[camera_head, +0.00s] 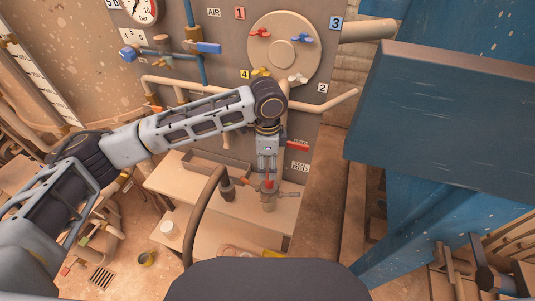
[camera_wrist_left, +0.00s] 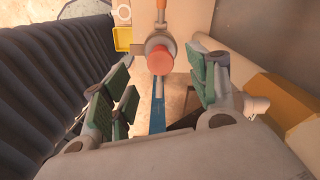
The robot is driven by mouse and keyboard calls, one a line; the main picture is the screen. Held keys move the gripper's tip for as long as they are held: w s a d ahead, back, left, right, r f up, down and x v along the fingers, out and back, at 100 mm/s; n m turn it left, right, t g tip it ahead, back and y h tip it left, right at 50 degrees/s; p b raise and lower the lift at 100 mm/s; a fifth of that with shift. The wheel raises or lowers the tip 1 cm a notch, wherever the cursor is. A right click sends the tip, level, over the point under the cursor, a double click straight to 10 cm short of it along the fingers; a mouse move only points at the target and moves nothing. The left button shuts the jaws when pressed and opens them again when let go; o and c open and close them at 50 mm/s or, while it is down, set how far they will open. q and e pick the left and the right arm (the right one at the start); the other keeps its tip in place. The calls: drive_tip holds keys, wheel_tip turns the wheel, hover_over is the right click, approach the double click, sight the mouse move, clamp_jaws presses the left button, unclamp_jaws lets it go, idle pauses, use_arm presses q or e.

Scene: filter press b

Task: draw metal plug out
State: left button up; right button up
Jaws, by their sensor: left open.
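A grey metal fitting (camera_head: 268,201) with a red top stands on the small shelf below the panel. I take it to be the metal plug, but its seat is hard to make out. In the left wrist view its round orange-red end (camera_wrist_left: 160,60) faces the camera, on a grey body. My left gripper (camera_head: 267,177) points down just above the red top. In the wrist view the green-padded fingers (camera_wrist_left: 163,90) are spread to both sides of it, with gaps and nothing held. My right gripper is not in view.
A darker fitting (camera_head: 228,190) stands just left of it on the shelf (camera_head: 250,211). The panel (camera_head: 225,70) carries valves, a gauge and a round plate behind my arm. A big blue block (camera_head: 440,115) fills the right. A curved hose (camera_head: 203,205) rises in front.

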sight(268, 176)
use_arm(q)
drive_tip(key=shift+f+p, duration=0.35)
drive_tip(key=shift+f, duration=3.15)
drive_tip(key=c, duration=1.3)
drive_tip(key=shift+r+p, duration=1.2)
drive_tip(key=shift+p, duration=0.15)
drive_tip(key=shift+r+p, duration=0.3)
drive_tip(key=shift+r, duration=0.65)
drive_tip(key=shift+r, duration=1.2)
drive_tip(key=shift+r, duration=0.4)
